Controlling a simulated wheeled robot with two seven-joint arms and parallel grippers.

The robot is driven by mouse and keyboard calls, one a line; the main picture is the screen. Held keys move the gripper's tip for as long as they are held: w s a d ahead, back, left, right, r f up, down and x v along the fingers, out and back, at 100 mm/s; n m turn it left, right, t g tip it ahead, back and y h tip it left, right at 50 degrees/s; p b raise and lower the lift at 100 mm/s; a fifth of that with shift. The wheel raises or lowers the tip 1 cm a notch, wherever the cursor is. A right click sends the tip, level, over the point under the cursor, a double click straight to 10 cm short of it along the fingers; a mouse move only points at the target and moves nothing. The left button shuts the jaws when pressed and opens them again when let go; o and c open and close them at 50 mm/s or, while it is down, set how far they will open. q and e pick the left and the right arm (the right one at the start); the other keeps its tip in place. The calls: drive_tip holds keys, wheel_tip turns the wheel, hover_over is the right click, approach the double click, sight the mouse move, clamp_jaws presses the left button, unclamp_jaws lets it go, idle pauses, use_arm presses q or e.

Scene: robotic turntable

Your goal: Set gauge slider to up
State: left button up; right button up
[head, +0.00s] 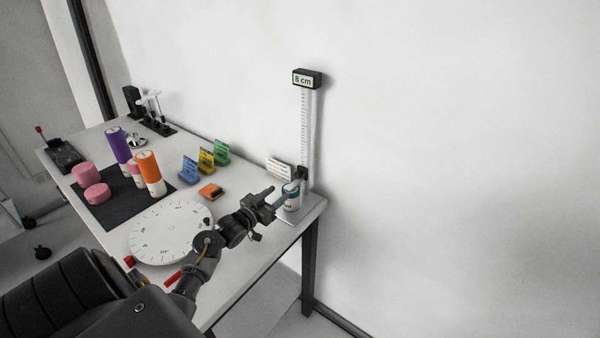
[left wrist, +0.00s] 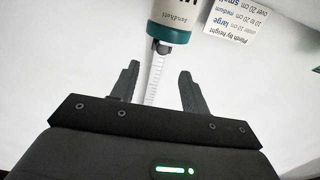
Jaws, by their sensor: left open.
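The height gauge is a tall white ruler (head: 305,130) at the table's far right end, topped by a black display (head: 306,78) reading "8 cm". Its dark slider (head: 302,172) sits low on the ruler, just above a small can (head: 291,198). My left gripper (head: 275,197) is open and empty, just left of the can and slider. In the left wrist view the ruler (left wrist: 153,80) shows between the open fingers, with the teal-rimmed can (left wrist: 172,28) beyond. Whether the fingers touch anything is unclear. My right gripper is not in view.
A white round turntable (head: 165,232) lies left of my arm. A dark mat (head: 125,203) carries pink, orange and purple cylinders. Coloured card stands (head: 206,160) and a white label card (head: 279,167) stand near the wall. The table edge is close on the right.

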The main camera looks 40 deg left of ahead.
sight(296, 177)
use_arm(q)
drive_tip(key=w+b, duration=0.2)
drive_tip(key=w, duration=0.1)
drive_tip(key=w+b, duration=0.2)
drive_tip(key=w, duration=0.1)
drive_tip(key=w+b, duration=0.2)
drive_tip(key=w, duration=0.1)
drive_tip(key=shift+a+f+b, duration=0.15)
drive_tip(key=shift+a+b, duration=0.15)
drive_tip(key=shift+a, duration=0.05)
drive_tip(key=shift+w, duration=0.3)
drive_tip(key=shift+w+r, duration=0.2)
drive_tip(key=shift+w, duration=0.1)
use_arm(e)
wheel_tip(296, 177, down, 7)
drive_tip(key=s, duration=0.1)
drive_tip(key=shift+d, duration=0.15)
use_arm(q)
drive_tip(key=shift+c, duration=0.5)
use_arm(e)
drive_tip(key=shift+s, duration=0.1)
use_arm(q)
clamp_jaws()
